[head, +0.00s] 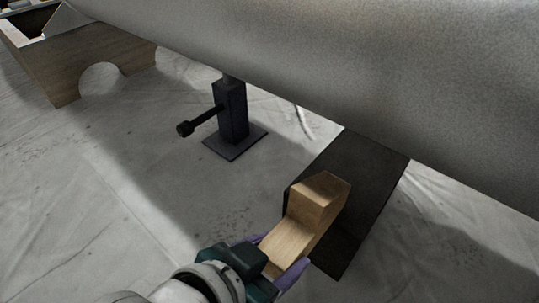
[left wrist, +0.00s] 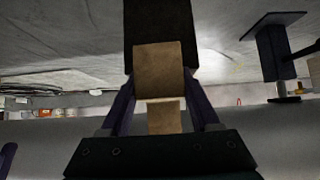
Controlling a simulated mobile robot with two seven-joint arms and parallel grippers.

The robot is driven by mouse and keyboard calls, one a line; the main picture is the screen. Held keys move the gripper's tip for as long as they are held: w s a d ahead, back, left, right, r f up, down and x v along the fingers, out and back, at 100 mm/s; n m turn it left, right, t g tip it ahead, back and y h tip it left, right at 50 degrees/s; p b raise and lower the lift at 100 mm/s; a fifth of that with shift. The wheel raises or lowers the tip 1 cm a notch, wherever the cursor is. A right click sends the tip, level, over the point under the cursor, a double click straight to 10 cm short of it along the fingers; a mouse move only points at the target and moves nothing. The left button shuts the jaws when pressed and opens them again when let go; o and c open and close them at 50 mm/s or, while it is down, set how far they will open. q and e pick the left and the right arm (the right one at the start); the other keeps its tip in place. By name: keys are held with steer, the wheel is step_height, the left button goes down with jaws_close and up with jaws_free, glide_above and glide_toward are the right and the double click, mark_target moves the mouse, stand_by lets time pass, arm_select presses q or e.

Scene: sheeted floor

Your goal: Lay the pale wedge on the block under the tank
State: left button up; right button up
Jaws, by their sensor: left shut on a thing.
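The pale wedge (head: 316,200) is a light wooden piece with a raised far end and a lower near end. My left gripper (head: 281,258) is shut on its near end, with purple fingers on both sides. The dark block (head: 370,172) lies on the floor, partly under the grey tank (head: 350,65). In the head view the wedge overlaps the block's near left part; whether it touches the block I cannot tell. In the left wrist view the wedge (left wrist: 159,72) sits between the fingers (left wrist: 160,108), with the dark block (left wrist: 160,22) behind it. My right gripper is not in view.
A dark jack (head: 232,112) with a side handle stands on a square plate left of the block, below the tank. A wooden cradle (head: 60,75) with a rounded cutout stands at the upper left. The wrinkled floor sheet (head: 110,190) is clear at the left.

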arm_select(q)
steer(key=w+d+b, duration=0.1)
steer(key=w, duration=0.1)
steer(key=w+d+b, duration=0.1)
steer(key=w+d, duration=0.1)
steer(key=w, duration=0.1)
steer(key=w+d+b, duration=0.2)
steer(key=shift+w+d+f, duration=0.2)
steer(key=shift+w+d, duration=0.05)
steer(key=shift+w, duration=0.05)
steer(key=shift+w+d+r+b, duration=0.1)
steer(key=shift+w+d+b, duration=0.5)
steer(key=shift+w, duration=0.3)
steer(key=o, duration=1.5)
steer(key=shift+s, duration=0.1)
